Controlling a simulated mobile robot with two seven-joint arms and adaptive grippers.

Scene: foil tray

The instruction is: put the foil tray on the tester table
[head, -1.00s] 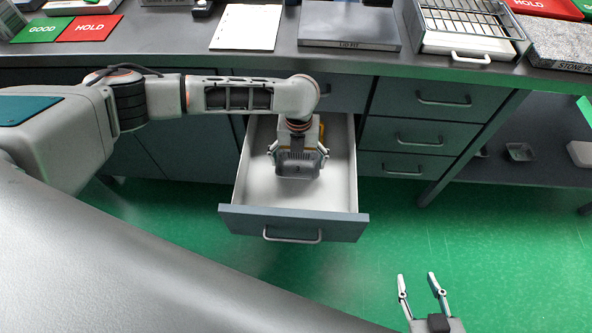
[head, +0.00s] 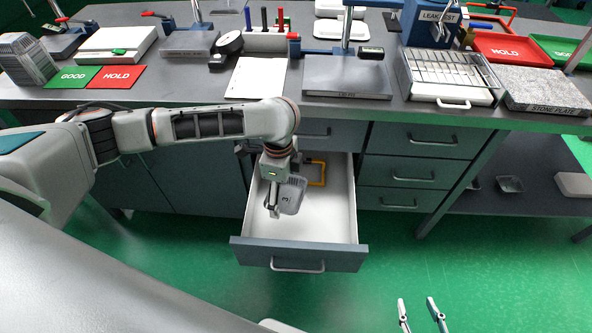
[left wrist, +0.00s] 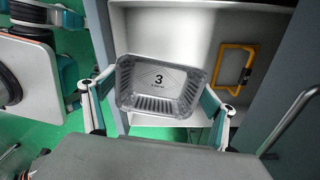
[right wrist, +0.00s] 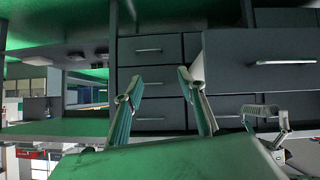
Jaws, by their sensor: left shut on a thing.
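The foil tray (head: 292,196), a small clear-grey ribbed tray marked 3, is in my left gripper (head: 273,205) over the open drawer. In the left wrist view the tray (left wrist: 158,88) sits between the two fingers, which press on its opposite sides. In the head view it looks tilted. My right gripper (head: 420,316) is at the bottom edge of the head view, fingers apart and empty; they also show apart in the right wrist view (right wrist: 160,82). A blue device labelled LEAK TEST (head: 437,25) stands on the bench at the upper right; I cannot tell which surface is the tester table.
The drawer (head: 300,256) is pulled out and holds a yellow frame (head: 316,172). On the bench are a flat grey plate (head: 345,78), a wire rack (head: 450,70), a stone plate (head: 545,90), a white sheet (head: 256,78) and coloured GOOD and HOLD mats.

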